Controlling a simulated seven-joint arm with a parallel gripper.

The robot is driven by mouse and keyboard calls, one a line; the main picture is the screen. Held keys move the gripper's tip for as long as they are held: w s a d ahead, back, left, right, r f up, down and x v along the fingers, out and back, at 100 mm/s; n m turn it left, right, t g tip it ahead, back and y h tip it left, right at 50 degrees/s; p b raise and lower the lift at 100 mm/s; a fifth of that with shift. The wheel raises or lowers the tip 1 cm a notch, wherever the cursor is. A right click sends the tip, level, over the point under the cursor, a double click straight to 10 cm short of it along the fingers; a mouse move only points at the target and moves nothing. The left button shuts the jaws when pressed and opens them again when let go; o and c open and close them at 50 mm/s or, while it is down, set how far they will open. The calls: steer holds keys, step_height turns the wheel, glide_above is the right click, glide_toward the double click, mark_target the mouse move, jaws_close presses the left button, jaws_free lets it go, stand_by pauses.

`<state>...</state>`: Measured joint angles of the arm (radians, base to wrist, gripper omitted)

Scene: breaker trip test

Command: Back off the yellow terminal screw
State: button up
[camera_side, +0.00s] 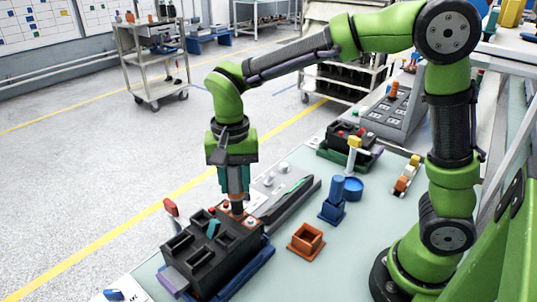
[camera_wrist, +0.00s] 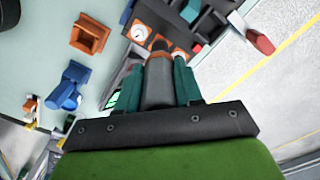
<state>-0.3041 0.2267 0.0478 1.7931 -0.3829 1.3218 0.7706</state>
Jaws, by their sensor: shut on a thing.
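The black breaker block (camera_side: 208,262) sits on a dark blue base at the front of the bench, and part of it shows in the wrist view (camera_wrist: 184,14). My gripper (camera_side: 235,192) points down over the terminal end of the block. Its teal fingers are shut on a dark grey cylindrical tool (camera_wrist: 158,82). The tool's lower end is at the terminals; whether it touches a screw I cannot tell.
A red-tipped lever (camera_side: 170,207) rises at the block's left. Behind is another black block with a yellow-topped lever (camera_side: 355,143).

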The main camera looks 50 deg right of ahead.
steer(key=shift+r, duration=0.15)
stand_by(0.4)
steer(key=shift+r, duration=3)
